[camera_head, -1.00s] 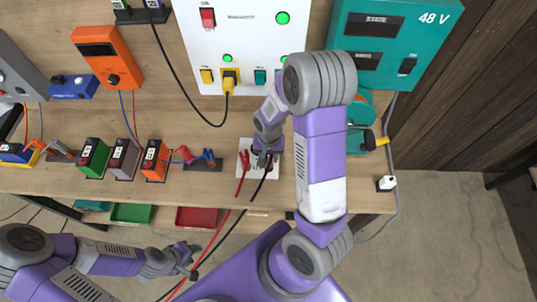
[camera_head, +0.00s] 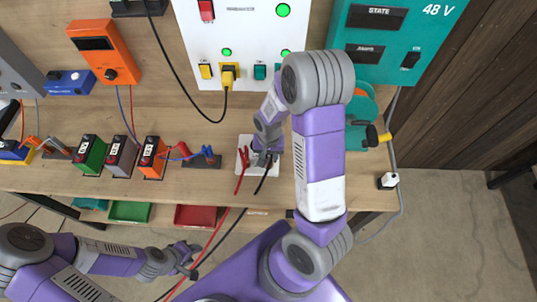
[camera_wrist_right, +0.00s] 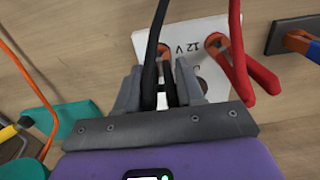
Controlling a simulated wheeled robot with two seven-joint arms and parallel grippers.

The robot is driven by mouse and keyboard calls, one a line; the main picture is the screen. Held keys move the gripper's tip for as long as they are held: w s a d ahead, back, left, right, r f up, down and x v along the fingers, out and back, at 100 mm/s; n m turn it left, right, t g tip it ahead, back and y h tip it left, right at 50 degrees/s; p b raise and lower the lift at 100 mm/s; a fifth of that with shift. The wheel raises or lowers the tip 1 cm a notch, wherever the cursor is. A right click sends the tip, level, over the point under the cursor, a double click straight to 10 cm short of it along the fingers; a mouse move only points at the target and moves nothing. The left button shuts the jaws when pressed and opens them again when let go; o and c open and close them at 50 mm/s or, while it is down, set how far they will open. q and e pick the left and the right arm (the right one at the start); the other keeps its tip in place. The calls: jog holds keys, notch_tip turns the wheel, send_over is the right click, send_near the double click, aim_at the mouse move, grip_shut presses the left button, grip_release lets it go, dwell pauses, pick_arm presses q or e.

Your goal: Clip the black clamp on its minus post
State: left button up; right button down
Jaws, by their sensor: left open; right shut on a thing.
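The black clamp (camera_wrist_right: 170,84) is held between the fingers of my right gripper (camera_wrist_right: 160,82), over a white plate (camera_wrist_right: 148,44) marked 12 V. A copper-coloured jaw shows at the clamp's front end. The minus post is hidden behind the clamp and fingers, so I cannot tell whether the jaws are around it. The red clamp (camera_wrist_right: 236,66) sits on the same plate, to the right in the wrist view. In the head view my right gripper (camera_head: 263,158) is at the plate (camera_head: 245,142), beside the red clamp (camera_head: 243,157). My left gripper (camera_head: 192,258) is open and empty in front of the bench.
Green, grey and orange battery-like blocks (camera_head: 120,156) stand left of the plate. A white panel (camera_head: 240,40) and a teal 48 V box (camera_head: 420,22) stand behind. Red and black cables (camera_head: 215,240) hang over the front edge near my left gripper. Trays (camera_head: 196,216) sit below the edge.

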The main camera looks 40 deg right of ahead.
jog(key=shift+f, duration=0.15)
jog(key=c, duration=0.6)
grip_release()
notch_tip(320, 180, up, 8)
jog(key=shift+f+p, duration=0.15)
jog(key=shift+p, duration=0.25)
